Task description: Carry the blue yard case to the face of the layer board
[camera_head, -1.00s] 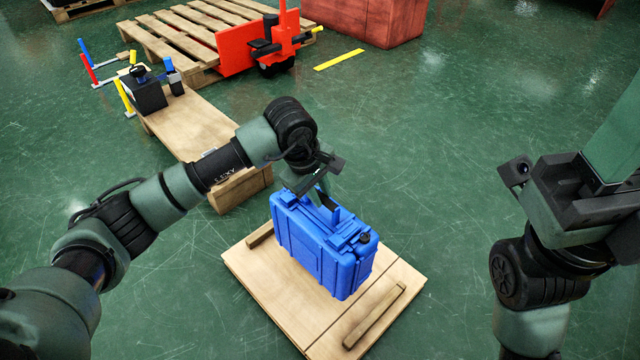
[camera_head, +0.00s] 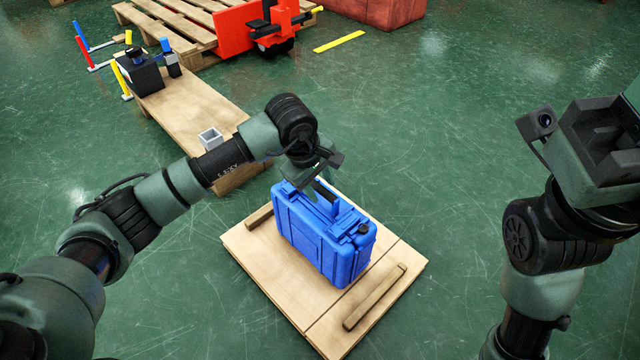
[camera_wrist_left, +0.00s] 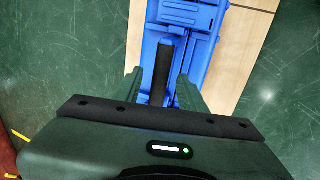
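The blue yard case (camera_head: 322,240) stands upright on a pale wooden board (camera_head: 245,250) with two battens. A long wooden board (camera_head: 195,110) lies behind at the left; I cannot tell which one is the layer board. My left gripper (camera_head: 322,188) is at the top of the case, by its handle. In the left wrist view, my left gripper (camera_wrist_left: 162,88) has one finger on each side of the dark handle bar (camera_wrist_left: 164,68), with gaps showing, over the case (camera_wrist_left: 190,25). My right gripper (camera_head: 605,140) is at the right, away from the case; its fingers cannot be made out.
A black box (camera_head: 140,77) and coloured posts stand at the long board's far end. A small grey square piece (camera_head: 210,138) is on its near end. A red jack (camera_head: 262,30) and a slatted pallet (camera_head: 165,22) are at the back. The green floor is clear at centre right.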

